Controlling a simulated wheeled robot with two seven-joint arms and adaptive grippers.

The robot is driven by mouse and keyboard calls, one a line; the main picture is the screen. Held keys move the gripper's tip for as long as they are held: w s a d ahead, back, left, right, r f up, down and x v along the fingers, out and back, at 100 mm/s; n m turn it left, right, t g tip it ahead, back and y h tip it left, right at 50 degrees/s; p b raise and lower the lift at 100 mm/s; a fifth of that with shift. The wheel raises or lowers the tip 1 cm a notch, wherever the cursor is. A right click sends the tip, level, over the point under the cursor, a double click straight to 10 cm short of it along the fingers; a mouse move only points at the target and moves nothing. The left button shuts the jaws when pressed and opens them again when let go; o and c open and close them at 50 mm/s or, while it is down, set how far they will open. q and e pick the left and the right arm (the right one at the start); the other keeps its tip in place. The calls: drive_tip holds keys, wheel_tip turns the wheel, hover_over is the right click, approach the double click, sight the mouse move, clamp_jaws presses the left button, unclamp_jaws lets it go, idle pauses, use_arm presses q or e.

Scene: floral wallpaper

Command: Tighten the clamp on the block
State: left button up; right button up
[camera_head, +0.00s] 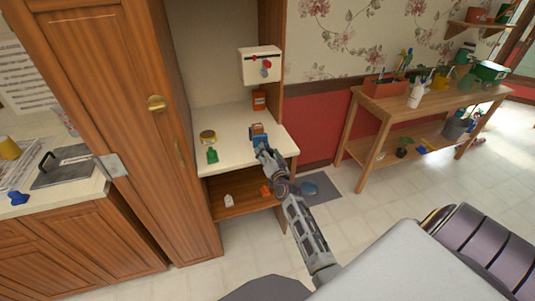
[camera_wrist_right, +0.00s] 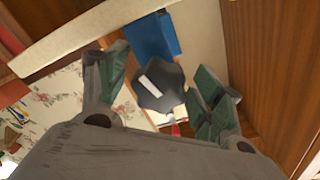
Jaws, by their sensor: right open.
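The clamp (camera_head: 259,139) is blue and sits near the front right of the cream counter, with a brown-orange block (camera_head: 257,128) at it. In the right wrist view, the blue clamp body (camera_wrist_right: 152,38) shows at the top. A dark lobed knob (camera_wrist_right: 163,92) with a white mark stands in front of it. My right gripper (camera_head: 266,152) reaches the clamp from the front. Its open green-padded fingers (camera_wrist_right: 160,84) are on either side of the knob, with gaps visible. Whether a finger touches the knob cannot be told. My left gripper is not in view.
An orange-brown container (camera_head: 259,100) stands behind the clamp, under a white wall box (camera_head: 260,66). A tall wooden cabinet (camera_head: 120,90) bounds the left side.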

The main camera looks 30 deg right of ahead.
drive_tip(key=shift+s, duration=0.1)
drive_tip(key=v, duration=1.1)
drive_tip(key=shift+s, duration=0.35)
drive_tip(key=shift+f, duration=0.1)
drive_tip(key=shift+f, duration=0.1)
idle(1.4)
